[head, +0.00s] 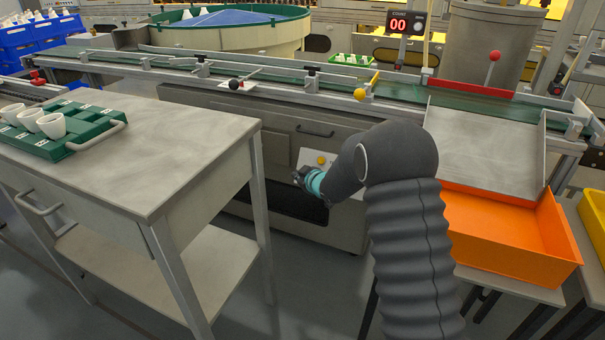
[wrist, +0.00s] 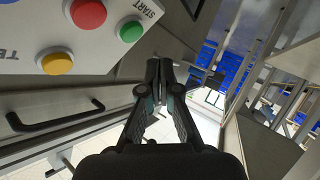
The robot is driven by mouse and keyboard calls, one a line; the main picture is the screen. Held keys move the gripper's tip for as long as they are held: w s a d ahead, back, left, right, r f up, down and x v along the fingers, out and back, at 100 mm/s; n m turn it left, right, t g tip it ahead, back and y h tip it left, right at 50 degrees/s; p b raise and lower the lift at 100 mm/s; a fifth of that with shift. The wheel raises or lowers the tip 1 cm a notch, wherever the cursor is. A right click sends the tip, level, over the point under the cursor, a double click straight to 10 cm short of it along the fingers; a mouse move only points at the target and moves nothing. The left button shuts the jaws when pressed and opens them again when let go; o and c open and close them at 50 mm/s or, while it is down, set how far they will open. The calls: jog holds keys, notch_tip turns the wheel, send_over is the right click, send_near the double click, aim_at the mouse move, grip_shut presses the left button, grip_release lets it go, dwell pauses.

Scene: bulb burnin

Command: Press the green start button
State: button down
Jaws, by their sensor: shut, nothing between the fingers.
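The green start button (wrist: 130,31) shows in the wrist view on a pale control panel (wrist: 95,14), with the word START beside it. A red button (wrist: 88,12) and a yellow button (wrist: 57,63) sit on the same panel. My gripper (wrist: 159,66) is shut and empty, its fingertips below and to the right of the green button in that view, apart from it. In the head view my gripper (head: 300,176) is in front of the machine cabinet, close to the panel (head: 312,157). The yellow button (head: 321,160) shows there; the green button is hidden behind my arm or gripper.
A grey table (head: 185,150) with a green tray of white cups (head: 50,125) stands at left. An orange bin (head: 510,235) is at right. A conveyor (head: 290,80) runs above the cabinet. A dark handle (wrist: 55,120) lies below the panel.

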jog(key=shift+w+d+f, duration=0.2)
jog(key=shift+w+f, duration=0.05)
jog(key=shift+w, duration=0.2)
jog(key=shift+w+d+f, duration=0.15)
jog(key=shift+w+f, duration=0.1)
jog(key=shift+w, duration=0.15)
jog(key=shift+w, duration=0.1)
dwell(0.9)
jog(key=shift+w+d+f, duration=0.1)
jog(key=shift+w+f, duration=0.1)
jog(key=shift+w, duration=0.05)
jog(key=shift+w+d+f, duration=0.1)
jog(key=shift+w+f, duration=0.05)
jog(key=shift+w, duration=0.15)
dwell(0.8)
jog(key=shift+s, duration=0.15)
jog(key=shift+s+a+r, duration=0.2)
jog(key=shift+s+r, duration=0.15)
jog(key=shift+s, duration=0.15)
dwell(0.3)
jog(key=shift+s+a+r+b, duration=0.25)
jog(key=shift+s+r, duration=0.15)
jog(key=shift+s, duration=0.3)
jog(key=shift+s+a+r+b, duration=0.25)
jog(key=shift+s+r, duration=0.2)
jog(key=shift+s, duration=0.2)
jog(key=shift+s+a+r+b, duration=0.25)
jog(key=shift+s+r, duration=0.15)
jog(key=shift+s, duration=0.3)
